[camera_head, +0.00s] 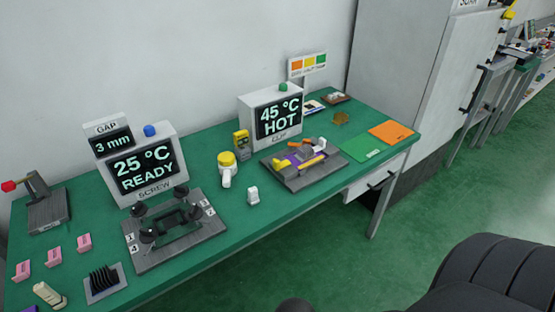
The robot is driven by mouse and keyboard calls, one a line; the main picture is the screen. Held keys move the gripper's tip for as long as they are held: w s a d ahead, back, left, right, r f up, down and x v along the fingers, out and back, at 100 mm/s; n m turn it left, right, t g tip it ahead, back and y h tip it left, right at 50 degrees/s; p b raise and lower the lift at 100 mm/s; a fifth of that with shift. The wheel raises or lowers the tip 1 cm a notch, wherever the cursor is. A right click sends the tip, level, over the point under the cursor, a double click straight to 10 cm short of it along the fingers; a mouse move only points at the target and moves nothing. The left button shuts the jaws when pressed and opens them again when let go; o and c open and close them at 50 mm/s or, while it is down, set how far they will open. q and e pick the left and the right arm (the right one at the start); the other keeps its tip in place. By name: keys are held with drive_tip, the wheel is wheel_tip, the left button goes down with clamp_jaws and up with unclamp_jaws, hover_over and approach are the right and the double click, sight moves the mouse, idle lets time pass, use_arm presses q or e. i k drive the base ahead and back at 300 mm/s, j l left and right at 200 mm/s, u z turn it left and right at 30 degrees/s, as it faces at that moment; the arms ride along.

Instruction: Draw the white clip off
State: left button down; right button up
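A small white block-like piece (253,195) stands on the green bench top, in front of the hot display; I cannot tell whether it is the white clip. A grey fixture (291,182) sits to its right, below the display reading 45 °C HOT (280,117). The fixture carries a purple part, a yellow bar (311,162), an orange piece and pale grey or white parts, too small to tell apart. A white clip cannot be made out surely there. Neither of my grippers shows in this view.
A second fixture (150,260) with black knobs stands left, below a display reading 25 °C READY (143,168). A yellow-capped white bottle (227,172) stands between the stations. Pink blocks, a black finned part (104,280) and green and orange mats (391,132) lie around. The front edge is mostly clear.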

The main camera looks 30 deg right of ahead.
sight(321, 141)
drive_tip(key=z, duration=1.3)
